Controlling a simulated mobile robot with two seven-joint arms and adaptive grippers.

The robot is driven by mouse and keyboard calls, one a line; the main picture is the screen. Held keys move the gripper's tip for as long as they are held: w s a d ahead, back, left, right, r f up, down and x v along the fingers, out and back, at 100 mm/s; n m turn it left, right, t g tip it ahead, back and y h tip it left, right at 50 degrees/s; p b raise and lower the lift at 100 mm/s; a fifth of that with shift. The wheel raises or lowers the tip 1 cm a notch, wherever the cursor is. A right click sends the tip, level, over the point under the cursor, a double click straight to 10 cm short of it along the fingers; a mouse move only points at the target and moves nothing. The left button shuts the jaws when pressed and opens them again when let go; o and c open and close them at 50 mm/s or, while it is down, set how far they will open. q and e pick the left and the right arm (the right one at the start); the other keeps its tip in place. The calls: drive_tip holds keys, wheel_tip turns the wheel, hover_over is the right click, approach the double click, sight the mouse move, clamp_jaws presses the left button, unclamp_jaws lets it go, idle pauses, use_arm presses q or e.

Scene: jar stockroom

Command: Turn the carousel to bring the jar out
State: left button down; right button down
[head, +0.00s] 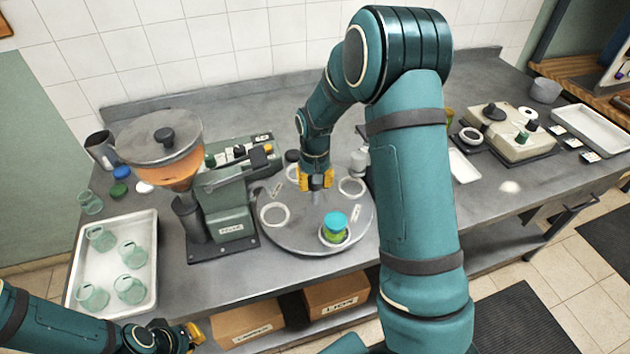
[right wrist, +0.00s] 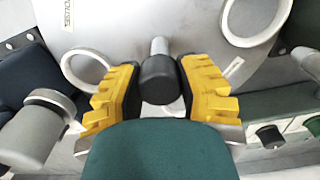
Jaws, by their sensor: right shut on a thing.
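The carousel (head: 300,240) is a round grey turntable on the counter with white ring seats and small labels. A jar (head: 335,228) with a turquoise lid and green contents stands upright in the front-right ring. My right gripper (head: 316,181) is over the middle of the carousel, shut on the dark knob (right wrist: 158,82) of its upright post. In the right wrist view its yellow fingers (right wrist: 158,95) lie on both sides of the knob. The jar cannot be made out there. My left gripper (head: 192,334) is at the lower left, away from the carousel; its jaw opening is unclear.
A machine with an orange-filled hopper (head: 165,165) stands close left of the carousel. A white tray (head: 150,240) with several empty glass jars is further left. My right arm hides part of the counter. A beige device (head: 510,138) and an empty tray (head: 590,125) are at right.

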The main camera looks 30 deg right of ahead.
drive_tip(key=shift+m, duration=0.6)
idle(0.3)
drive_tip(key=c, duration=0.5)
unclamp_jaws()
wheel_tip(320, 180, up, 12)
drive_tip(key=shift+f, duration=0.1)
idle(0.4)
